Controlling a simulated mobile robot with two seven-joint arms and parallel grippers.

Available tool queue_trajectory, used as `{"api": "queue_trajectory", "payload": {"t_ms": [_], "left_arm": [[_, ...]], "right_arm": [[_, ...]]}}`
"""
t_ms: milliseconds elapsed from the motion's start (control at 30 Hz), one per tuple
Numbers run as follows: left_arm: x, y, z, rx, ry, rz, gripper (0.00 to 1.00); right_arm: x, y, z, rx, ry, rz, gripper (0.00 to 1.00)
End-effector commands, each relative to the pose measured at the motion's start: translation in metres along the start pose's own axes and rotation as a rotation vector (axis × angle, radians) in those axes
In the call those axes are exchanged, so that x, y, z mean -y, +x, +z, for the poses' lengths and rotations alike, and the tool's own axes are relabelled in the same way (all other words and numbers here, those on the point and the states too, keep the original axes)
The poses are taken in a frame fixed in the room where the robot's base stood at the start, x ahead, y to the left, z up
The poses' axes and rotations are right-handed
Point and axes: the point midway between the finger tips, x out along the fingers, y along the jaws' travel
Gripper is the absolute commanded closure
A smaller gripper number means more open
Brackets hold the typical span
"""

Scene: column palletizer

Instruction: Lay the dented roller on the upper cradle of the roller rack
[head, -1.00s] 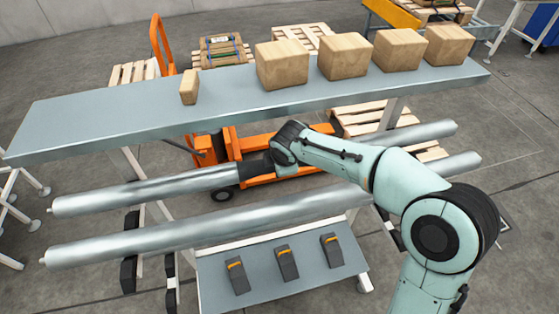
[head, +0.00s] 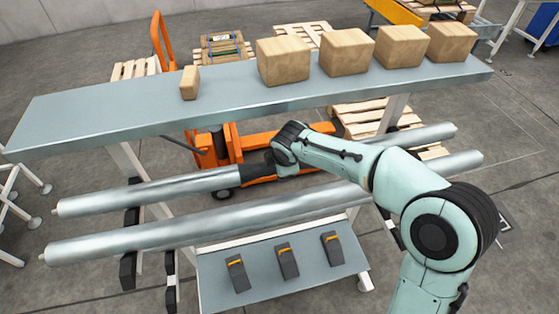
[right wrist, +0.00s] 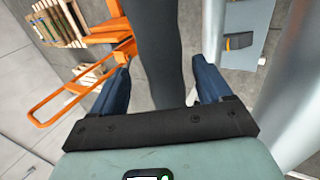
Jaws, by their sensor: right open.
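Two long silver rollers run side by side across the head view: a rear roller (head: 150,191) and a front roller (head: 130,237). I cannot tell which is dented. Black uprights of the roller rack (head: 128,270) show near the rollers' left ends; its upper cradle is not clearly visible. My right gripper (head: 255,171) is at the middle of the rear roller. The front roller (right wrist: 297,90) passes outside the fingers. My left gripper is out of view.
A grey table (head: 110,110) with several cardboard boxes (head: 283,62) stands behind the rollers. An orange pallet truck (head: 210,150) is underneath it. A grey shelf (head: 285,262) with three dark devices (head: 287,260) lies in front.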

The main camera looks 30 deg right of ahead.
Motion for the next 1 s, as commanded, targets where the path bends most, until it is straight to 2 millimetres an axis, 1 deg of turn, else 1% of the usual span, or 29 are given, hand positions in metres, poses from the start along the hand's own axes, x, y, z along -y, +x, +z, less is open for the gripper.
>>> {"api": "queue_trajectory", "payload": {"t_ms": [167,400,500,600,700,800,1000], "left_arm": [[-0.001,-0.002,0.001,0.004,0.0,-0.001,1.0],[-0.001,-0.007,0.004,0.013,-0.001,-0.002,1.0],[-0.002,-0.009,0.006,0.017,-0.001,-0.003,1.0],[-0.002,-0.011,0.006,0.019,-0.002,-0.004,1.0],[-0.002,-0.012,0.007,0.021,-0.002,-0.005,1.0],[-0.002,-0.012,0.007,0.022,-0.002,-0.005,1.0],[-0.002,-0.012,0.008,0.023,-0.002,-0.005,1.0]], "right_arm": [[-0.003,-0.022,-0.001,-0.003,0.0,0.009,0.22],[-0.003,-0.077,-0.001,-0.005,0.001,0.014,0.22],[-0.003,-0.099,-0.001,-0.005,0.0,0.013,0.22],[-0.003,-0.116,-0.001,-0.005,0.0,0.014,0.22],[-0.003,-0.127,-0.001,-0.005,0.0,0.013,0.22],[-0.002,-0.134,-0.001,-0.004,0.0,0.011,0.22],[-0.002,-0.136,-0.001,-0.004,0.0,0.01,0.22]]}}
